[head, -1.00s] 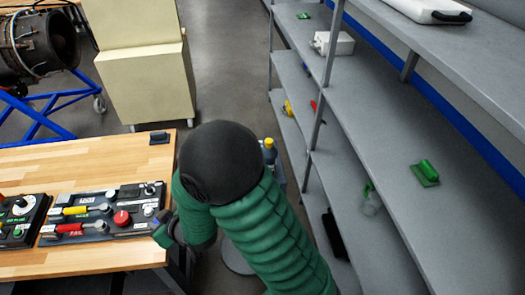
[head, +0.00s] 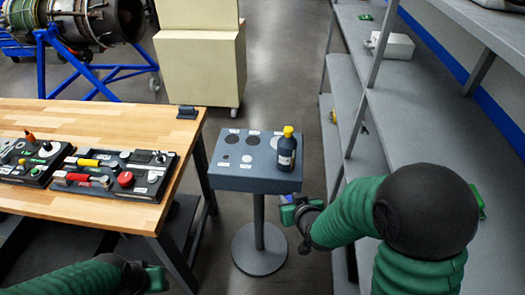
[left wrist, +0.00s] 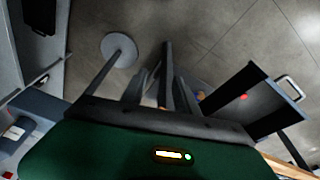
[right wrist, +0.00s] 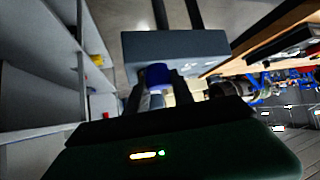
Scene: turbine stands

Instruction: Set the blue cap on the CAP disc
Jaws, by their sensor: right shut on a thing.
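The blue cap (right wrist: 157,75) is between the fingers of my right gripper (right wrist: 158,88), which is shut on it. In the head view my right gripper (head: 298,213) is at the right front of a small blue-grey stand, lower than its top, and the cap is hard to make out there. The stand top (head: 262,184) bears several dark and grey discs (head: 231,139) with white labels too small to read, so I cannot tell which is CAP. My left gripper (head: 155,279) is low at the bottom left. Its fingers (left wrist: 153,92) look apart with nothing between them.
A dark bottle with a yellow top (head: 286,150) stands on the right side of the stand top. A wooden table (head: 120,112) with control panels is at the left. Grey shelving (head: 450,115) is at the right, close to my right arm.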

